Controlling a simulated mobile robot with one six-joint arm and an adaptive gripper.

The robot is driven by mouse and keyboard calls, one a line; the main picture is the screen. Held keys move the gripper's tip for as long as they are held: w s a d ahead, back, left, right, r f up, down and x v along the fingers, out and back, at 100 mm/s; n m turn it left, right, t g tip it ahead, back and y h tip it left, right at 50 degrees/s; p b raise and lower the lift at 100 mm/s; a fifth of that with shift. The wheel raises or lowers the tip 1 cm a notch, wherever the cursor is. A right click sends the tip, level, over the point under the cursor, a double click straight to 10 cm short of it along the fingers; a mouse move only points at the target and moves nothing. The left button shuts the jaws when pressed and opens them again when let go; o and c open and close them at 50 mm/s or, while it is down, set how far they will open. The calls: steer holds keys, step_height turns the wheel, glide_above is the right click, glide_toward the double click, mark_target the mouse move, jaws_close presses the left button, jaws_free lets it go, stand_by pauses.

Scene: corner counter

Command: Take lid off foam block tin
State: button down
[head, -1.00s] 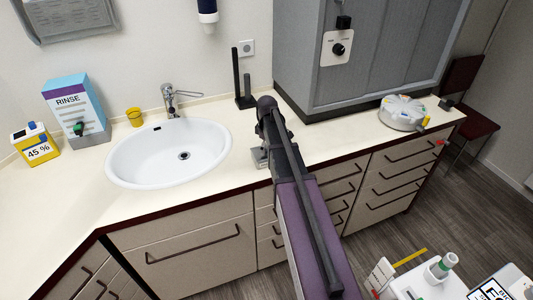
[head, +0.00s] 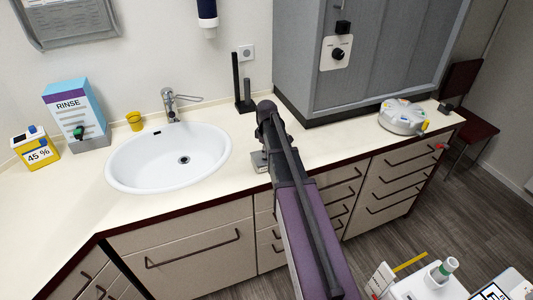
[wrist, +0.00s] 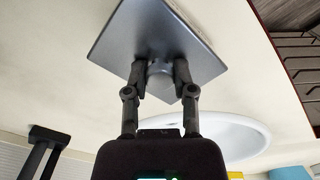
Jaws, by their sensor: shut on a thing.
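In the wrist view my gripper (wrist: 160,72) is shut on the round knob in the middle of a flat grey square lid (wrist: 150,25). The lid shows as a tilted square beyond the fingertips. The tin's body and the foam blocks cannot be made out; whether the lid rests on the tin or is apart from it cannot be told. In the head view a small part of a grey metal thing (head: 259,162), probably the lid or tin, shows left of my arm near the counter's front edge. My arm hides the rest of it and the gripper.
The white sink (head: 165,170) lies left of my arm on the cream counter (head: 85,210). A black upright stand (head: 238,85) is behind. A grey cabinet (head: 300,60) stands at the back right. A round white device (head: 402,118) sits farther right.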

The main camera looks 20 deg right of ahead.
steer(key=shift+r, duration=0.15)
step_height(320, 180, up, 4)
steer(key=p, duration=0.4)
steer(key=s+a, duration=0.1)
steer(key=s, duration=0.7)
steer(key=s+a, duration=0.2)
steer(key=s, duration=0.5)
steer(key=shift+s+a+r+p, duration=0.25)
steer(key=shift+s+r+p, duration=0.05)
steer(key=shift+s+p, duration=0.1)
steer(key=shift+w, duration=0.1)
steer(key=shift+d, duration=0.1)
